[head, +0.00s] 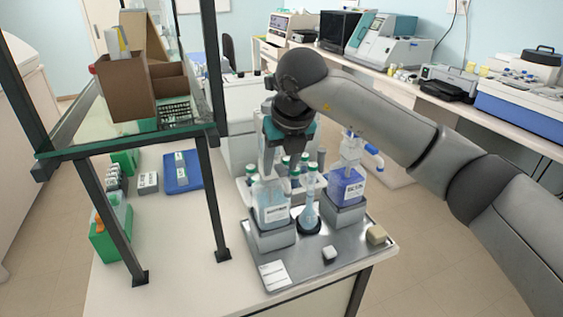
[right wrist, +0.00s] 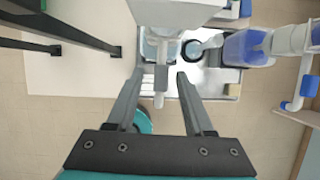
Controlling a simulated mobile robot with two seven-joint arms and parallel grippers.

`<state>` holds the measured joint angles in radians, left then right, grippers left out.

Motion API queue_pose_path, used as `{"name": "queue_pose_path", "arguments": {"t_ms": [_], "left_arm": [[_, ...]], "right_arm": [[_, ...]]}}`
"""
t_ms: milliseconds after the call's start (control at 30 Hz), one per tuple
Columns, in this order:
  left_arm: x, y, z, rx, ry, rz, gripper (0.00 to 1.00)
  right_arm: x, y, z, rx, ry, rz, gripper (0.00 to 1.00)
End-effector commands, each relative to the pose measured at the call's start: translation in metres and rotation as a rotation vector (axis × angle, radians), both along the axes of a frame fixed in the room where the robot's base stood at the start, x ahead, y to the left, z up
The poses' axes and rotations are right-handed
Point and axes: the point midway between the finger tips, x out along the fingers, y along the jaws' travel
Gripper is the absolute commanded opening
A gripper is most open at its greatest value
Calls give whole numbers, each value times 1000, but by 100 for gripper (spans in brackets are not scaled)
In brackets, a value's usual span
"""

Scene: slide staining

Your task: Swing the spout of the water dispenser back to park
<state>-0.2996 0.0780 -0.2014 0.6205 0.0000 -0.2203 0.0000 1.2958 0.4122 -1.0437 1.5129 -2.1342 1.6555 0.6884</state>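The water dispenser (head: 271,203) is a clear bottle with pale blue liquid on a grey block, at the left of the metal tray. My right gripper (head: 281,168) points down over its top and hides most of its head and spout. In the right wrist view, the pale grey dispenser head (right wrist: 175,12) is at the top and its spout (right wrist: 160,88) sticks out toward the gripper. My right gripper (right wrist: 160,74) is open, with one finger on each side of the spout and visible gaps. My left gripper is not in view.
A flask (head: 308,208) stands in a black ring right of the water bottle. The eosin dispenser (head: 347,186), with a blue-tipped spout, is farther right. Capped bottles stand behind. The metal tray (head: 330,268) holds small blocks. A dark shelf frame (head: 212,200) rises at the left.

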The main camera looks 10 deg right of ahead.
Motion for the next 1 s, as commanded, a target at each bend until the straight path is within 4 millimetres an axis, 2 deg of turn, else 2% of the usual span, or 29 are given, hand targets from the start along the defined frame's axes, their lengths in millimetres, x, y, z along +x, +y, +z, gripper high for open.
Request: {"name": "queue_pose_path", "arguments": {"t_ms": [233,367,467,800,1000], "left_arm": [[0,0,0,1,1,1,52],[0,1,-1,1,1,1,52],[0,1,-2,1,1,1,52],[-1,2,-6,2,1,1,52],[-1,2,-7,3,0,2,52]], "right_arm": [[-1,0,0,-1,2,1,52],[-5,-1,11,0,0,2,52],[-11,-3,27,-2,-2,3,52],[-41,-10,102,-1,-4,1,52],[-53,-12,131,-1,-1,0,52]]}}
